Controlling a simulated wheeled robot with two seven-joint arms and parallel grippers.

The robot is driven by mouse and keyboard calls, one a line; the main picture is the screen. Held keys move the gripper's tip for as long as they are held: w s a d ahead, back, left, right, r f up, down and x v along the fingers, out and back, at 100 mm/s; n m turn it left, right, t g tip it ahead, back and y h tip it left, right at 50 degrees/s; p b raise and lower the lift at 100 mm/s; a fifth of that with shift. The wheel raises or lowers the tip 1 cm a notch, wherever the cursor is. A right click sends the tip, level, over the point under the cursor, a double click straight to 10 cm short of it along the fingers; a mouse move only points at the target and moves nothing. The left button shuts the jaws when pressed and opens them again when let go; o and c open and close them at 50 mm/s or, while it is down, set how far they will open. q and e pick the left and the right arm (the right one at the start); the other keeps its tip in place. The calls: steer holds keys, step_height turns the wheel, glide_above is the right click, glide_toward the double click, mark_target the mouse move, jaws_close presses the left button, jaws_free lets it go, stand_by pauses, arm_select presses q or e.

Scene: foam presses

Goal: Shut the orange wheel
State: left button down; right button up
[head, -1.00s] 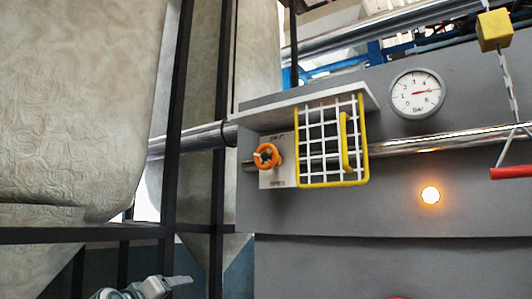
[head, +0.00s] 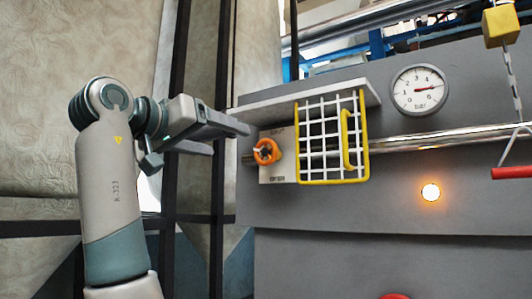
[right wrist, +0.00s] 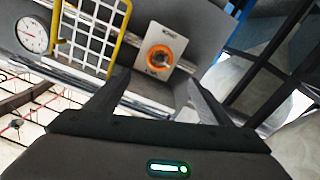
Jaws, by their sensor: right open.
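The orange wheel (head: 267,151) is a small ring-shaped handwheel on a pale plate (head: 277,174) at the left end of the grey panel. In the right wrist view the wheel (right wrist: 160,57) shows ahead, between the lines of my two fingers. My right gripper (head: 234,140) is open and empty, just left of the wheel and apart from it. Its fingers (right wrist: 158,88) also show in the right wrist view. A yellow-framed white grid guard (head: 332,137) stands right beside the wheel and leaves its front uncovered. My left gripper is not in view.
A grey ledge (head: 300,97) juts out above the wheel and guard. A shiny pipe (head: 430,142) runs across the panel. A gauge (head: 419,90), a lit amber lamp (head: 430,192) and a red hanging handle (head: 511,173) are to the right. Dark posts (head: 180,120) stand at the left.

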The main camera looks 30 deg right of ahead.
mark_target(264, 151)
steer(key=shift+d+r, duration=0.1)
steer(key=shift+d, duration=0.05)
steer(key=p+x, duration=0.8)
steer(key=x, duration=0.8)
steer(key=shift+w, duration=0.1)
steer(key=shift+w+d, duration=0.2)
steer(key=shift+d, duration=0.3)
steer(key=c, duration=1.1)
steer(key=shift+o, duration=0.2)
